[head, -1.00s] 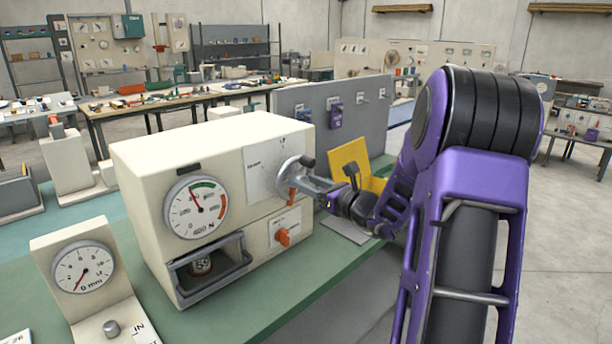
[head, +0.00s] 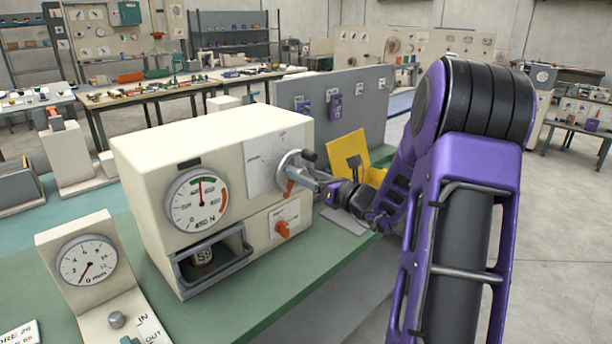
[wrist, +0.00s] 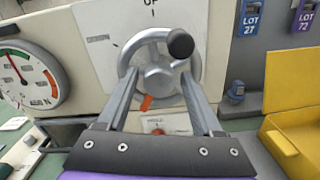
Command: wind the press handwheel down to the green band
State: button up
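The press is a cream box (head: 230,140) on the green bench. Its round dial (head: 197,200) faces me, with a green band at the top and a red band at right; the needle points almost straight up, within the green. The handwheel (head: 287,178) is a grey wheel with a black knob, and it also shows in the wrist view (wrist: 159,80). My gripper (head: 322,190) is at the handwheel. In the wrist view my two fingers (wrist: 160,92) stand well apart, one either side of the hub, with gaps visible. Whether they touch the rim is unclear.
A small labelled cylinder (head: 203,256) sits in the press's open bay. An orange knob (head: 282,229) is below the handwheel. A second dial stand (head: 88,262) is at left. A yellow bin (head: 348,148) and grey panel (head: 350,95) are close behind and right of my gripper.

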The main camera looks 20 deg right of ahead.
jog(key=shift+o, duration=0.4)
jog(key=v, duration=1.7)
jog(key=shift+s, duration=0.2)
dwell(2.0)
